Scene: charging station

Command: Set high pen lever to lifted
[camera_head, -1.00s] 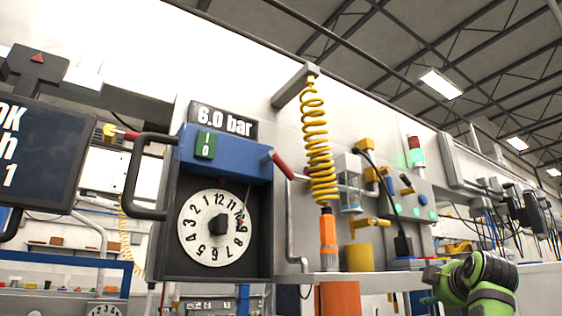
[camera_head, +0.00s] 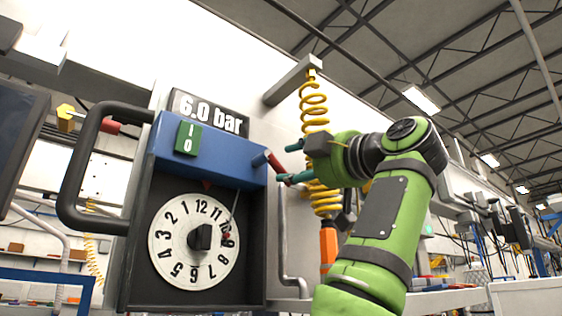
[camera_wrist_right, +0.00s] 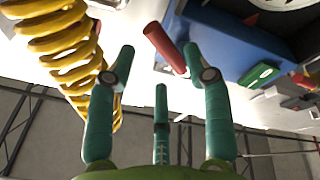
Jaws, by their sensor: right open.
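A red-handled lever (camera_head: 274,162) sticks out from the right side of the blue-topped recorder housing (camera_head: 225,162). I take it for the pen lever; no label shows. My right gripper (camera_head: 290,162) is open and empty, its teal fingertips at the lever's right end. In the right wrist view the red lever (camera_wrist_right: 165,48) lies between and ahead of the spread fingers (camera_wrist_right: 159,62); I cannot tell whether they touch it. The round white dial (camera_head: 170,243) below carries a thin pen arm with a red tip near 9. My left gripper is out of view.
A yellow coiled hose (camera_head: 314,105) hangs close behind my right gripper and beside the fingers in the wrist view (camera_wrist_right: 60,45). A large dark handle (camera_head: 75,185) stands left of the recorder. A "6.0 bar" sign (camera_head: 210,112) sits above.

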